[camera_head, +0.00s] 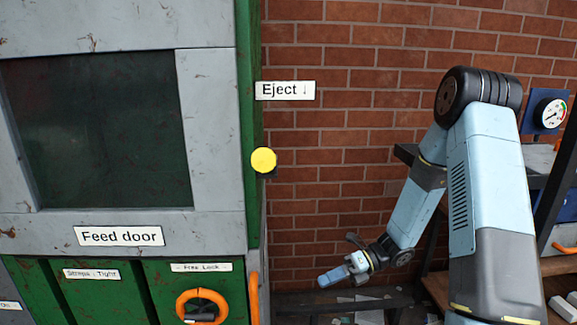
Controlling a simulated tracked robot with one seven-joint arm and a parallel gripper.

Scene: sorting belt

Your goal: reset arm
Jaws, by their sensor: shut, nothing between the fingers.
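My arm (488,170) stands on the right side of the head view, bent at a black upper joint, with its forearm sloping down to the left. My gripper (328,279) is at the lower end of the forearm, shut and empty. It hangs in front of the brick wall, to the right of the green and grey machine and apart from it.
The machine has a dark feed door window (100,130), a yellow button (263,160) beneath an "Eject" sign (285,90), and an orange ring handle (202,306). A shelf (436,290) and a gauge (550,113) are behind my arm. Papers (368,312) lie below my gripper.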

